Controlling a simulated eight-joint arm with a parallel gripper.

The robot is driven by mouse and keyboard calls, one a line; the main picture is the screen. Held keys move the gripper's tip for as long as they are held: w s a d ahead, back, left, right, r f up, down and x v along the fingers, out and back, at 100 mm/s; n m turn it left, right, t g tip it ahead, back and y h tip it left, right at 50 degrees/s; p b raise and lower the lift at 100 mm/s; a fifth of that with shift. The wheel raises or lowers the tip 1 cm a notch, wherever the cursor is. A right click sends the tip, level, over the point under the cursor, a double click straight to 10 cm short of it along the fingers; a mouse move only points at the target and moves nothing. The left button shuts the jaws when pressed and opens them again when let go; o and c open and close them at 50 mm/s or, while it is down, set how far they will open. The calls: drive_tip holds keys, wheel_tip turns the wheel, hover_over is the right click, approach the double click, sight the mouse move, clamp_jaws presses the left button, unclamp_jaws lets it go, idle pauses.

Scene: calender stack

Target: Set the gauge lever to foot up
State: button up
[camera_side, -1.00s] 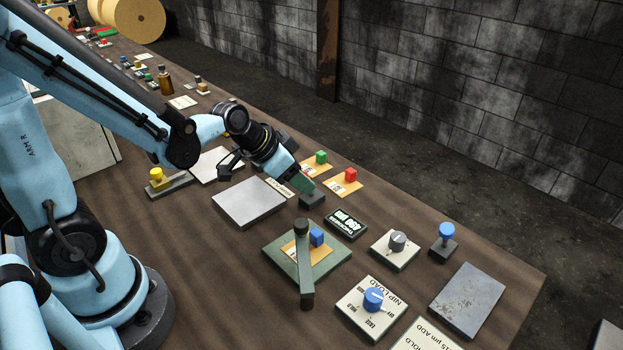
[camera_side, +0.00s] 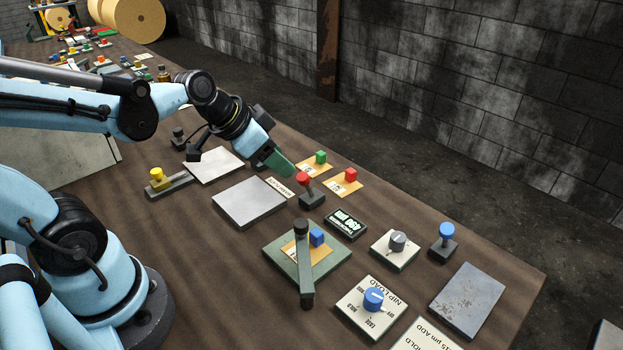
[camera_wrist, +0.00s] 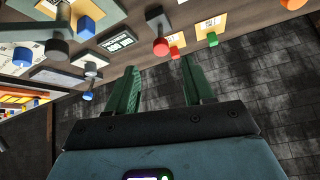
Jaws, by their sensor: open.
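A lever with a red round knob (camera_side: 303,178) on a short stem rises from a small dark base (camera_side: 312,200) beside the thickness display (camera_side: 346,224). I take it for the gauge lever, but no label on it is readable. Its stem leans slightly left in the side view. The red knob (camera_wrist: 160,47) also shows in the wrist view, just beyond and between the fingertips. My gripper (camera_side: 283,166) is open and empty, its green fingers apart from the knob, up and left of it. A dark arm (camera_side: 304,265) spans a green plate (camera_side: 274,252) with a blue block.
Red (camera_side: 350,174) and green (camera_side: 320,157) blocks on tan cards stand behind the lever. A grey plate (camera_side: 249,202) lies to its left. A grey dial (camera_side: 398,241), a blue-topped post (camera_side: 446,236) and a blue NIP LOAD dial (camera_side: 373,298) stand to the right.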

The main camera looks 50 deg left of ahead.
drive_tip(key=shift+v, duration=2.3)
drive_tip(key=shift+s+d+f+n+y, duration=0.35)
drive_tip(key=shift+d+f+n, duration=0.25)
drive_tip(key=shift+n, duration=0.2)
drive_tip(key=shift+s+d+f+n+y, duration=0.25)
drive_tip(key=shift+s+d+f+n, duration=0.25)
drive_tip(key=shift+f+n, duration=0.25)
